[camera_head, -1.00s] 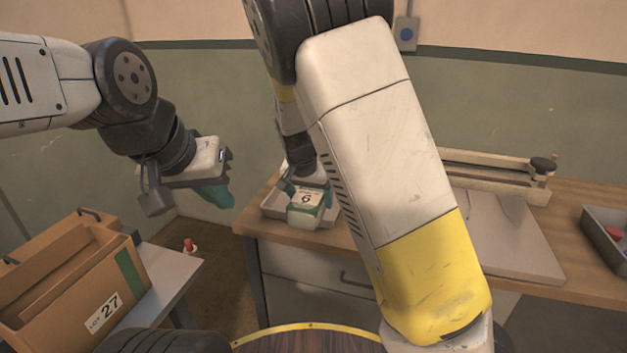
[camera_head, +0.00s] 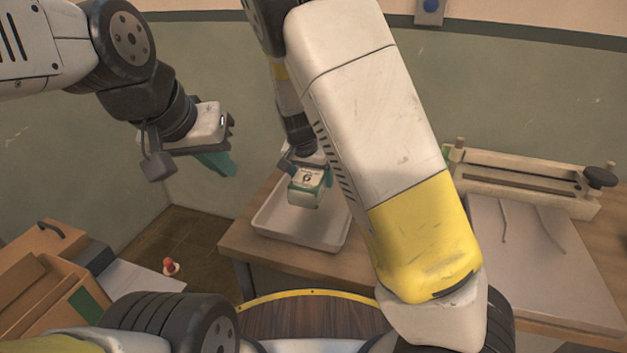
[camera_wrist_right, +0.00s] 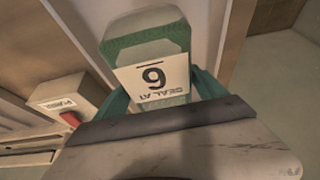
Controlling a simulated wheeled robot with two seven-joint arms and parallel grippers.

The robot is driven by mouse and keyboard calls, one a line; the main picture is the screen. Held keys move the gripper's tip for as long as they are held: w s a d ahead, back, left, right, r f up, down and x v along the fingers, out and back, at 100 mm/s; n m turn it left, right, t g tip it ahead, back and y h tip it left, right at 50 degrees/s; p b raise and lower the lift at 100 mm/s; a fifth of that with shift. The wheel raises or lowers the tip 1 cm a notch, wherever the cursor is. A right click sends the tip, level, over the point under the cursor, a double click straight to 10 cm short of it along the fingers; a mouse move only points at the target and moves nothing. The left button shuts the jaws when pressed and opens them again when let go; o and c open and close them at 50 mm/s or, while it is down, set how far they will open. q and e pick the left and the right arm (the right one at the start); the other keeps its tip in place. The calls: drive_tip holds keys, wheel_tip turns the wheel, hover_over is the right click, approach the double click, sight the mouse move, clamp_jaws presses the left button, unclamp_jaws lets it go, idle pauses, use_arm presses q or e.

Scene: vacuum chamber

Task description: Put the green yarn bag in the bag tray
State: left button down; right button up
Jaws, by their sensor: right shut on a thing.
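The green yarn bag (camera_head: 304,196) is a small green and white block with a white label reading 6. My right gripper (camera_head: 308,178) is shut on it, with teal fingers on either side of the bag (camera_wrist_right: 150,52) in the right wrist view. The bag tray (camera_head: 272,232) is a shallow white tray on the bench's left end. In the head view the bag overlaps the tray's back part; I cannot tell whether it touches the tray. My left gripper (camera_head: 214,163) hangs left of the tray, over the floor. A teal finger shows, but its opening is unclear.
A wooden slatted fixture (camera_head: 530,180) and a pale board (camera_head: 535,265) are on the bench (camera_head: 262,265) to the right. A cardboard box (camera_head: 45,295) stands at lower left. A box with a red button (camera_wrist_right: 68,105) shows in the right wrist view.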

drive_tip(key=shift+f, duration=3.45)
drive_tip(key=o, duration=1.9)
drive_tip(key=shift+f, duration=0.15)
